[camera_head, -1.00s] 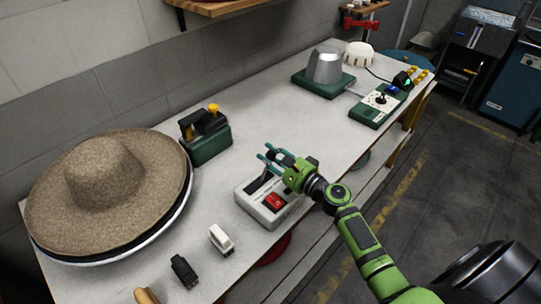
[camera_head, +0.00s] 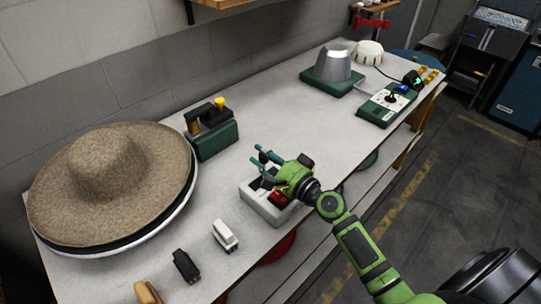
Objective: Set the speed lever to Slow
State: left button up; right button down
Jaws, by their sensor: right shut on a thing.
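A light grey control box (camera_head: 262,208) sits near the table's front edge, with a red rocker switch (camera_head: 278,198) and a black lever (camera_head: 258,184) on top. My right gripper (camera_head: 262,158), green with teal fingers, reaches over this box from the right. It is shut on the lever, though its fingers and body hide most of the contact. The lever's markings cannot be read. My left gripper is not in view.
A straw hat (camera_head: 105,180) rests on a round base at the left. A green box with a yellow knob (camera_head: 215,138) stands behind. A metal cone (camera_head: 333,65) and a green control panel (camera_head: 382,108) are at the far right. Small blocks line the front edge.

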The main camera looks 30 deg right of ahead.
aim_at(251, 189)
jog(key=a+n, duration=0.2)
jog(key=s+a+f+n, duration=0.1)
jog(key=shift+b, duration=0.3)
jog(key=shift+s+a+f+n, duration=0.2)
jog(key=shift+a+n, duration=0.2)
jog(key=shift+n, duration=0.3)
jog(key=shift+s+a+f+n, duration=0.15)
jog(key=shift+a+n, duration=0.2)
jog(key=shift+n, duration=0.35)
jog(key=shift+a+f, duration=0.1)
jog(key=shift+f, duration=0.1)
jog(key=c, duration=0.9)
grip_release()
jog(key=shift+r, duration=0.2)
jog(key=v, duration=1.2)
